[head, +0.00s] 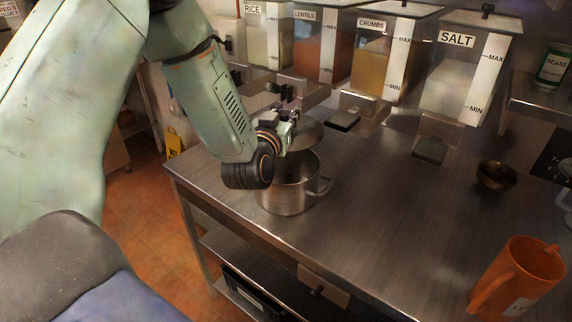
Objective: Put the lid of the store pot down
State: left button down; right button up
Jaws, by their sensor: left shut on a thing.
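A steel pot (290,196) with a side handle stands on the steel counter (390,225), near its left end. Its mouth is partly uncovered. The round steel lid (308,134) is tilted above the back of the pot's rim. My left gripper (291,122) reaches in from the left above the pot and is shut on the lid. My right gripper is not in view.
Dispensers labelled rice, lentils, crumbs and salt (460,75) hang behind the pot, their spouts over the counter. A small dark bowl (496,176) and an orange jug (517,280) stand at the right. The middle of the counter is clear.

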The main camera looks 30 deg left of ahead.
pick_arm(q)
jog(key=shift+s+f, duration=0.2)
notch_tip(320, 180, down, 9)
jog(key=shift+d, duration=0.2)
jog(key=c, duration=1.4)
grip_release()
jog(key=shift+c, duration=0.2)
jog(key=o, duration=0.4)
jog(key=shift+w+a, duration=0.1)
jog(key=shift+a, duration=0.05)
